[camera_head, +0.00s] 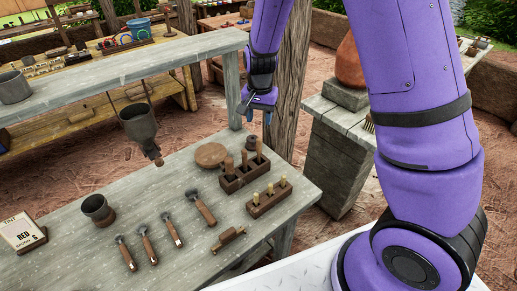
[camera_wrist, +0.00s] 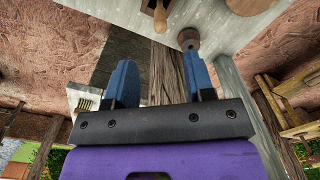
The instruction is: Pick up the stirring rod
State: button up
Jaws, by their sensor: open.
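My gripper (camera_head: 259,115) is open and empty, high above the far right part of the grey table. Its two blue fingers are apart in the wrist view (camera_wrist: 160,82). I cannot tell for sure which thing is the stirring rod. Upright wooden handles stand in a dark wooden holder (camera_head: 233,184), below my gripper and to its left. Lighter pegs stand in a second holder (camera_head: 267,203) nearer the front. One wooden handle (camera_wrist: 160,18) shows at the top of the wrist view, beyond the fingertips.
Several wooden-handled tools (camera_head: 145,245) lie in a row on the table (camera_head: 75,258). A round wooden disc (camera_head: 210,155), a small brown knob-like piece (camera_head: 252,142) and a cup (camera_head: 98,210) stand there too. A funnel (camera_head: 138,124) hangs from the raised shelf (camera_head: 110,73). A wooden post (camera_head: 291,80) rises beside my gripper.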

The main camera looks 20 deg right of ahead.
aim_at(259, 138)
jog(key=shift+w+f, duration=0.15)
jog(key=shift+f, duration=0.65)
notch_tip(259, 138, down, 10)
jog(key=shift+f, duration=0.1)
jog(key=c, duration=0.9)
